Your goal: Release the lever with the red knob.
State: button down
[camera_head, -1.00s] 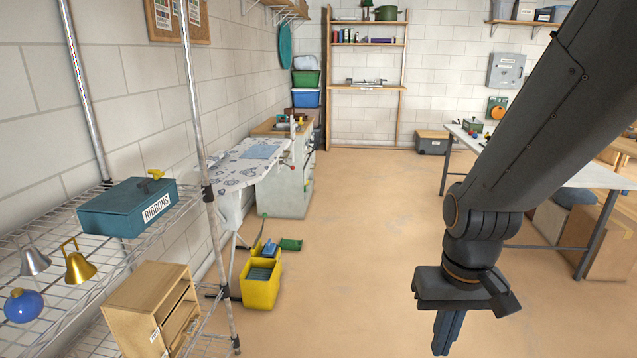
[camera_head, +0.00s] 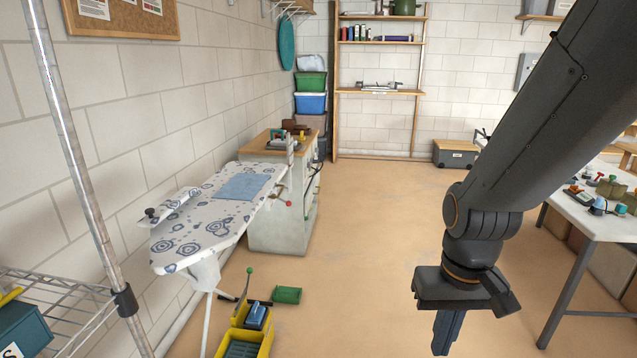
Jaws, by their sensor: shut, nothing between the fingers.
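A small red knob (camera_head: 289,203) shows at the end of a short thin lever at the right edge of the ironing board (camera_head: 188,232). The board has a patterned cover and stands beside a white cabinet. The knob is small and far off, so its lever's position is hard to tell. My gripper (camera_head: 446,335) is shut and empty, pointing down over open floor. It is to the right of the board in the picture, apart from the knob.
A yellow bucket (camera_head: 245,340) stands on the floor before the board, with a green dustpan (camera_head: 287,295) nearby. A wire shelf (camera_head: 65,300) is at near left. A table (camera_head: 600,222) stands at right. The floor between is clear.

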aim_at(288, 203)
jog(key=i, duration=2.05)
jog(key=z, duration=0.05)
